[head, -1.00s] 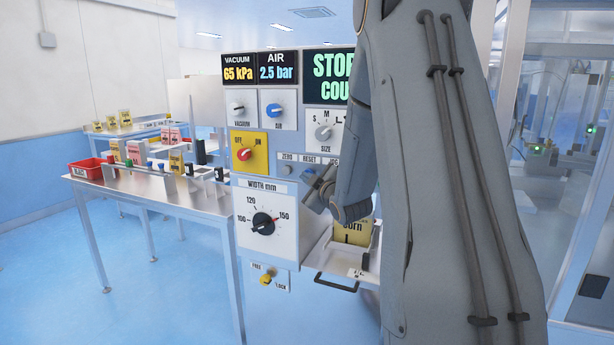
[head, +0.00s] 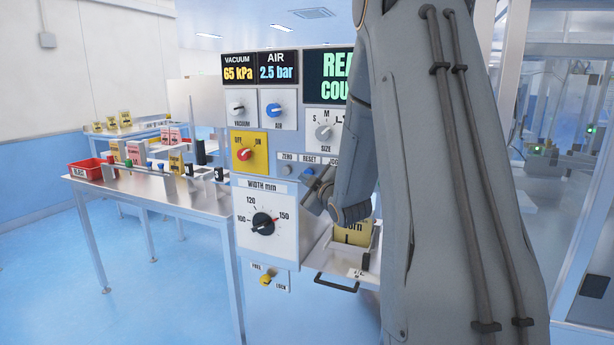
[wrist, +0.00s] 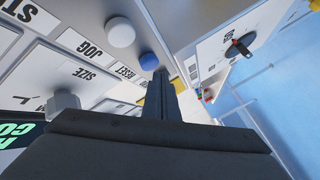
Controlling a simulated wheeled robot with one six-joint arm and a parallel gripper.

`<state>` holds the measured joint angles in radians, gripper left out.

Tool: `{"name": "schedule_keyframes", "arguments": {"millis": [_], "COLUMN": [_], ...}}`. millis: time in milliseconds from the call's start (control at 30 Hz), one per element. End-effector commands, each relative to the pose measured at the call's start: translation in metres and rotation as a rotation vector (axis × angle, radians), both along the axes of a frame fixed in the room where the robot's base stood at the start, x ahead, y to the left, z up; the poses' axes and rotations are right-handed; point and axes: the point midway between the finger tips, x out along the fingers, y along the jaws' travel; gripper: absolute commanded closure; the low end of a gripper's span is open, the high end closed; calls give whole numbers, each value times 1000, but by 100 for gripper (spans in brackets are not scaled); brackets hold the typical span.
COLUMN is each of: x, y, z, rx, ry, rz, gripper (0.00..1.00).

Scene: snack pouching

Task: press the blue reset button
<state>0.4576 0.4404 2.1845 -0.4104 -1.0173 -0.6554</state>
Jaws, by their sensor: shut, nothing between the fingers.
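The blue reset button (wrist: 149,61) shows in the wrist view beside its RESET label, between a white button (wrist: 121,32) and a partly hidden one. In the head view the reset button (head: 308,171) is small, below the RESET label and close to my fingertips. My gripper (wrist: 161,74) is shut and empty, and its tips lie right beside the blue button in the wrist view. In the head view my gripper (head: 315,185) points at the button row. I cannot tell whether the tips touch the button.
The machine panel carries a yellow switch plate (head: 249,152), a width dial (head: 263,223) and a partly hidden display (head: 331,76) starting "REA". A drawer handle (head: 336,284) sticks out below my wrist. A side table (head: 150,197) stands at left, with open floor before it.

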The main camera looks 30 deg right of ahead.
Motion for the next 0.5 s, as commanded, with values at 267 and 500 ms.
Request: {"name": "schedule_keyframes", "arguments": {"millis": [267,500], "x": [-4,-18], "y": [6,24], "z": [1,1], "rx": [0,0], "ry": [-1,-1], "rz": [1,2], "gripper": [100,100]}}
